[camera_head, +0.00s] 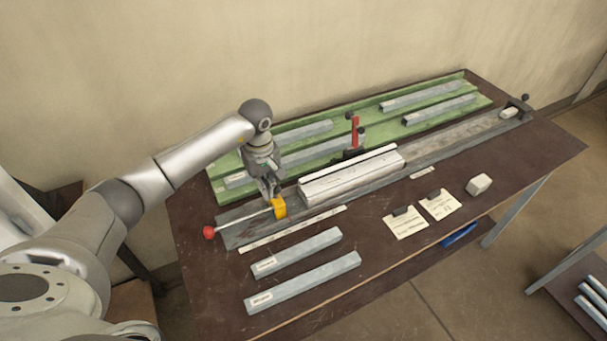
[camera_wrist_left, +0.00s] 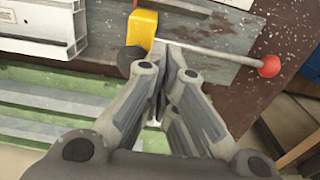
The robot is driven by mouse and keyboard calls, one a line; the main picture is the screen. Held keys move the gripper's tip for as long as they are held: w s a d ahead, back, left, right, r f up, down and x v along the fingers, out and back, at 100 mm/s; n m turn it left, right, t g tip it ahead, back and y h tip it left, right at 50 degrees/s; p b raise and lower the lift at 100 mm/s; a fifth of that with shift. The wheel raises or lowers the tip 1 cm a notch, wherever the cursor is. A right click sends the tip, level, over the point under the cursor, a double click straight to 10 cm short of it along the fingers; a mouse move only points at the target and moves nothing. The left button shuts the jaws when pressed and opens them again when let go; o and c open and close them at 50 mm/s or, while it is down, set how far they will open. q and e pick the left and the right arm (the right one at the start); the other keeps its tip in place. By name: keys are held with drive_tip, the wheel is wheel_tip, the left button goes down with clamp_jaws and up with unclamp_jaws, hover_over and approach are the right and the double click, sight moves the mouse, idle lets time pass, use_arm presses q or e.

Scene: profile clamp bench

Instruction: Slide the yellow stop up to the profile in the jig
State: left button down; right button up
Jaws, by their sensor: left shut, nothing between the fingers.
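The yellow stop (camera_head: 279,207) sits on the grey jig rail near its left end; it also shows in the left wrist view (camera_wrist_left: 143,28). A thin rod with a red ball knob (camera_head: 209,232) runs out from the stop's side. The pale profile (camera_head: 350,180) lies in the jig to the right of the stop, with a small gap between them; its end shows in the left wrist view (camera_wrist_left: 62,38). My left gripper (camera_head: 271,194) is shut and empty, fingertips pointing down beside the stop. I cannot tell whether they touch it.
A red clamp lever (camera_head: 355,132) stands behind the profile. A green tray (camera_head: 385,118) with several grey profiles lies at the back. Loose profiles (camera_head: 303,282), paper cards (camera_head: 405,222) and a pale block (camera_head: 479,184) lie in front.

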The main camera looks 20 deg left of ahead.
use_arm(q)
drive_tip(key=shift+w+d+f+b, duration=0.1)
drive_tip(key=shift+w+d+b, duration=0.5)
drive_tip(key=shift+w+d, duration=0.4)
drive_tip(key=w+d+b, duration=0.3)
wheel_tip(320, 180, up, 7)
drive_tip(key=s+a+p, duration=0.1)
drive_tip(key=p, duration=0.3)
drive_tip(key=shift+a, duration=0.3)
idle(0.5)
